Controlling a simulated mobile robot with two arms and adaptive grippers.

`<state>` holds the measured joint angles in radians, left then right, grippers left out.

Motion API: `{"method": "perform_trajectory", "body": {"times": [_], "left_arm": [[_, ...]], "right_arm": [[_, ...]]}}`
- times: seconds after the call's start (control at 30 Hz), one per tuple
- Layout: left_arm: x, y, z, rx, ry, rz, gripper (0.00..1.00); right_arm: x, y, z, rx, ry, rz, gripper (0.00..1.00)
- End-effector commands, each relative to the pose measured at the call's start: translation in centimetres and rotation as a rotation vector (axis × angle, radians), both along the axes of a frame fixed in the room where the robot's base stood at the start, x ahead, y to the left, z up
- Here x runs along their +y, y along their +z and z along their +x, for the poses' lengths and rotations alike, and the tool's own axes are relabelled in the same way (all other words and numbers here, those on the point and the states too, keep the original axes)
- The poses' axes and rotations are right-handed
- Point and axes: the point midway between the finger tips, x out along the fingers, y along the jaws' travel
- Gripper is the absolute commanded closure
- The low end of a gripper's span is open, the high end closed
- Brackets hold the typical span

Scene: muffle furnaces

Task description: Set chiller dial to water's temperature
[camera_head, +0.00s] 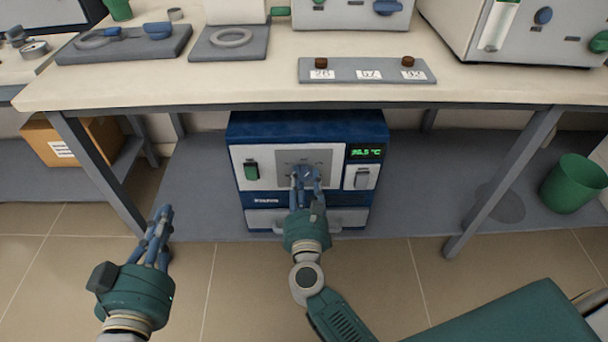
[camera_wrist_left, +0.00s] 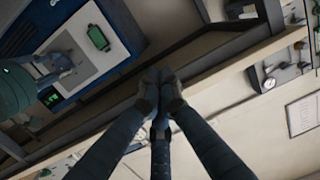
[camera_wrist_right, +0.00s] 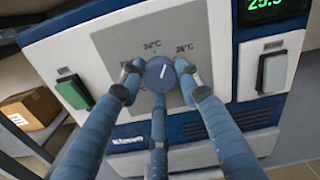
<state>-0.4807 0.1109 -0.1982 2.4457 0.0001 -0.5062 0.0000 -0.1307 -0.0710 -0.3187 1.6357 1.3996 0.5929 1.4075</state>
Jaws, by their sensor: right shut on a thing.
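The blue chiller (camera_head: 308,128) stands on the shelf under the bench. Its round blue dial (camera_wrist_right: 160,74) is in the middle of its front, with a white mark pointing up, slightly right, between labels that look like 24°C and 26°C. Another label at the left is partly hidden by a finger. The green display (camera_head: 366,152) is too blurred to read surely; it also shows in the right wrist view (camera_wrist_right: 266,6). My right gripper (camera_head: 307,176) is shut around the dial. My left gripper (camera_head: 162,214) is empty, left of the chiller, fingertips together.
A green switch (camera_wrist_right: 75,92) and a grey switch (camera_wrist_right: 274,73) flank the dial. Bench legs (camera_head: 505,180) stand on both sides. A green bin (camera_head: 573,184) is at right, a cardboard box (camera_head: 75,140) at left. A labelled strip (camera_head: 345,66) lies on the bench above.

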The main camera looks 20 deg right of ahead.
Motion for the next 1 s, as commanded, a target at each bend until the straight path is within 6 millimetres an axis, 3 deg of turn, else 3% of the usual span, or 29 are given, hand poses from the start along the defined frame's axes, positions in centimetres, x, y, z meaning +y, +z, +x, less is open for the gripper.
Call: {"method": "perform_trajectory", "body": {"times": [0.2,0.4,0.7,1.0], "left_arm": [[2.0,-7.7,-3.5,0.365,0.024,0.089,1.00],[4.0,-12.9,-8.5,0.655,0.044,0.154,1.00],[6.1,-16.5,-15.4,0.952,0.066,0.216,1.00],[7.0,-17.4,-18.3,1.066,0.073,0.239,1.00]], "right_arm": [[-0.1,-0.6,-0.4,0.075,-0.001,-0.195,0.93],[-0.2,-0.6,-0.4,0.120,-0.001,-0.356,0.93],[-0.4,-0.7,-0.4,0.167,-0.003,-0.519,0.93],[-0.5,-0.8,-0.4,0.186,-0.006,-0.583,0.93]]}}
